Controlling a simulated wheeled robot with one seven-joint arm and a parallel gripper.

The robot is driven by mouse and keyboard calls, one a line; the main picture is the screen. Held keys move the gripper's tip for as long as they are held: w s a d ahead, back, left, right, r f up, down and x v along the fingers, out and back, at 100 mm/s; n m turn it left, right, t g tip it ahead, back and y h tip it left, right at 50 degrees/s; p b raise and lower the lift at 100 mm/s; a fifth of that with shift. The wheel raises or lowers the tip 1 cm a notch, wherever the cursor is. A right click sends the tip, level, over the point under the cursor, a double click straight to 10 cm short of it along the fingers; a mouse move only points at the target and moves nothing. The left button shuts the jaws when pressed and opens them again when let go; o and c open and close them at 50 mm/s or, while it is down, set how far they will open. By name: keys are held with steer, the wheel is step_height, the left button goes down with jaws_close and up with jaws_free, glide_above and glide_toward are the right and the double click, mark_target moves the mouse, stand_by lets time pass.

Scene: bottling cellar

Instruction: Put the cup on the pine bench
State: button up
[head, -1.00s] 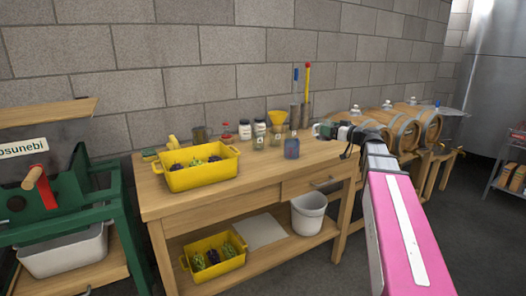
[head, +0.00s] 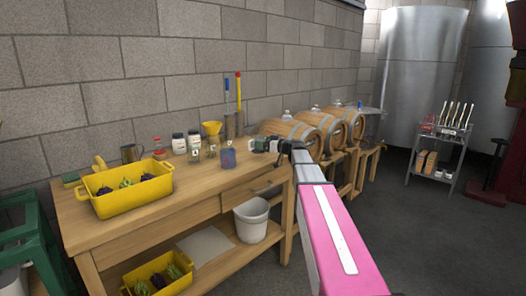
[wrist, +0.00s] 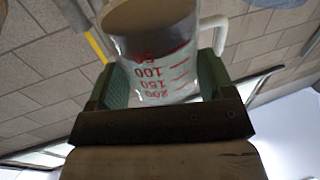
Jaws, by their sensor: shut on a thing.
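The cup (wrist: 155,70) is clear with red measuring marks and a pale handle, and it fills the middle of the wrist view. My gripper (wrist: 160,85) is shut on it, with a green finger pad against each side. In the head view my gripper (head: 268,145) is by the right end of the wooden bench (head: 190,196). The cup is small there and partly hidden by the gripper, and I cannot tell its exact height over the bench top.
A yellow crate (head: 112,205) stands at the bench's left. Jars (head: 179,144), a yellow funnel (head: 212,129), a blue container (head: 229,158) and a metal mug (head: 131,153) line the back. Barrels (head: 294,133) are beyond the right end. The bench's front middle is clear.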

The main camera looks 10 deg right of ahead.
steer(key=shift+f, duration=1.8)
steer(key=o, duration=1)
steer(key=shift+c, duration=0.2)
